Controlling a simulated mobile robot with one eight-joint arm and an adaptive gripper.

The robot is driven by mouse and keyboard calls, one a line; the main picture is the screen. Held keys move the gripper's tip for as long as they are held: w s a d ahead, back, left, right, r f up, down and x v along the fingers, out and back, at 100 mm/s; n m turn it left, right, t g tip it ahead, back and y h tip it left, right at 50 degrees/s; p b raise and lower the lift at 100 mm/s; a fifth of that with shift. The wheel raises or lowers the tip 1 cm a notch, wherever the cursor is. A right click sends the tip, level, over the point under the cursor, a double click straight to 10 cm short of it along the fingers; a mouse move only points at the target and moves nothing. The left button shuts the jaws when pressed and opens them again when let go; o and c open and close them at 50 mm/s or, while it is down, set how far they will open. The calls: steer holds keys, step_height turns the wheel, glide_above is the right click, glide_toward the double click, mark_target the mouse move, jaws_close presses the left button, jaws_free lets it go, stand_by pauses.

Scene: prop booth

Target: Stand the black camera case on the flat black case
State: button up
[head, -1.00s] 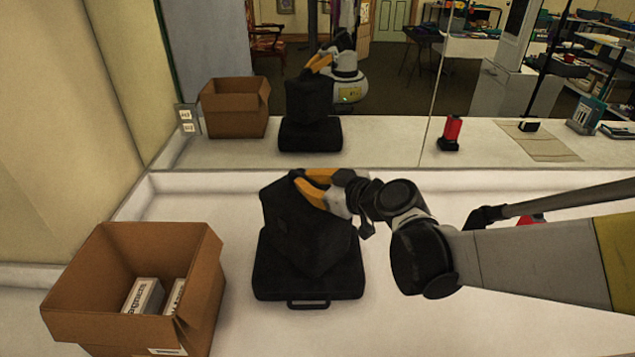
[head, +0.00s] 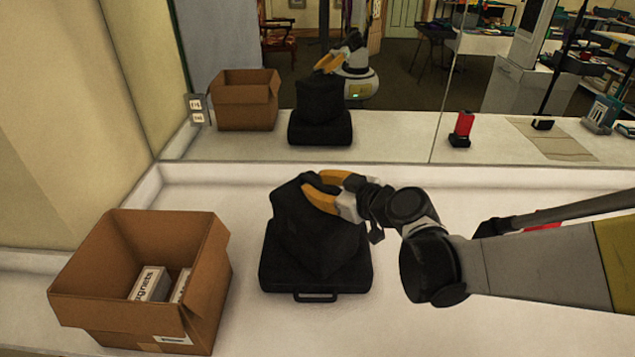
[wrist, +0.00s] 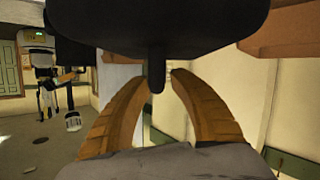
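The black camera case (head: 318,240) is directly over the flat black case (head: 275,275), its lower corner toward me and its sides turned relative to the flat case. In the mirror no gap shows between them, but black on black hides whether they touch. My gripper (head: 325,190) is at the camera case's upper right, its orange fingers shut on it. The flat case lies on the white counter, handle toward me.
An open cardboard box (head: 205,285) with white boxes inside stands left of the flat case. A mirror (head: 400,130) behind the counter reflects the scene. A red item (head: 540,227) is partly hidden behind my arm. Bare counter (head: 430,330) lies at front right.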

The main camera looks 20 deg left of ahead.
steer(key=s+d+m+h+p, duration=0.1)
steer(key=s+d+m+h, duration=0.2)
steer(key=s+d, duration=0.4)
steer(key=s+d+r+m+g+h+p, duration=0.1)
steer(key=s+d+m+h, duration=0.3)
steer(key=d, duration=1.2)
steer(key=s+d+r+m+h, duration=0.1)
steer(key=s+d+m+h, duration=0.3)
steer(key=s+d, duration=0.5)
steer(key=shift+s+d+m+p, duration=0.35)
steer(key=shift+d+m+p, duration=0.05)
steer(key=shift+d+m, duration=0.8)
steer(key=shift+f, duration=0.1)
